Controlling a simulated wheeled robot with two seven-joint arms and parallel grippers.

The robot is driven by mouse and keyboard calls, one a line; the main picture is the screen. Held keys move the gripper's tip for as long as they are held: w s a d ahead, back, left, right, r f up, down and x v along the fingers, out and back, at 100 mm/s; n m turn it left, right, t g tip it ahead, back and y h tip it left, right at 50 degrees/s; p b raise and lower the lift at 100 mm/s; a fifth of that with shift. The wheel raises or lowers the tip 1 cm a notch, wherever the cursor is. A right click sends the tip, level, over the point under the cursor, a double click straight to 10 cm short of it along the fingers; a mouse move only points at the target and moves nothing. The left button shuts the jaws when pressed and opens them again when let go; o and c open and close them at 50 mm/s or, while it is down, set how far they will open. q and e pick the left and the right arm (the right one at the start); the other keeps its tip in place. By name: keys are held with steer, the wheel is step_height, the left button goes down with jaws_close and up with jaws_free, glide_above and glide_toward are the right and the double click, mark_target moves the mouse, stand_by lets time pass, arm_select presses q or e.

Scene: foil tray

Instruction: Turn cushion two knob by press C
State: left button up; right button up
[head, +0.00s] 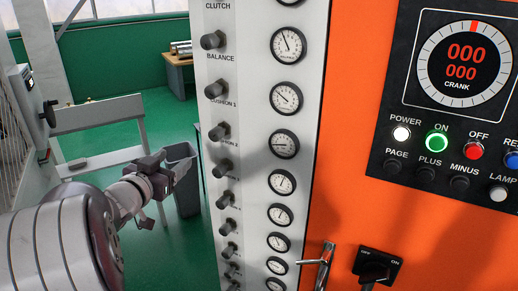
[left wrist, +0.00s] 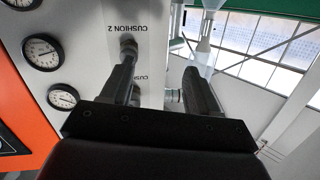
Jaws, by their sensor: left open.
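The press panel carries a column of dark round knobs. In the left wrist view the upside-down CUSHION 2 label shows on the white panel. A dark knob (left wrist: 128,45) stands near the tip of the left-hand finger, not between the open fingers (left wrist: 160,75). I cannot tell whether they touch. My right gripper is not in view.
Round gauges (head: 286,96) line the panel right of the knobs. An orange cabinet (head: 350,130) holds a black control box (head: 450,110) and a rotary switch (head: 376,268). A grey bin (head: 187,195) and a table (head: 182,75) stand left of the panel on green floor.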

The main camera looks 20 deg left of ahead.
mark_target(213, 135)
arm_select(q)
steer(key=d+r+m+t+h, duration=0.1)
steer(key=d+r+h, duration=0.2)
steer(key=d, duration=0.2)
steer(key=w+p, duration=0.1)
steer(key=w, duration=0.3)
steer(key=w+p, duration=0.1)
steer(key=w, duration=0.3)
steer(key=w+p, duration=0.1)
steer(key=w, duration=0.3)
steer(key=shift+w+d+f, duration=0.2)
steer(key=shift+w+f, duration=0.1)
steer(key=shift+f, duration=0.05)
steer(key=shift+w+a+f, duration=0.15)
steer(key=shift+w+f, duration=0.05)
steer(key=shift+w, duration=0.25)
steer(key=shift+s+r, duration=0.1)
steer(key=shift+s, duration=0.05)
steer(key=c, duration=1)
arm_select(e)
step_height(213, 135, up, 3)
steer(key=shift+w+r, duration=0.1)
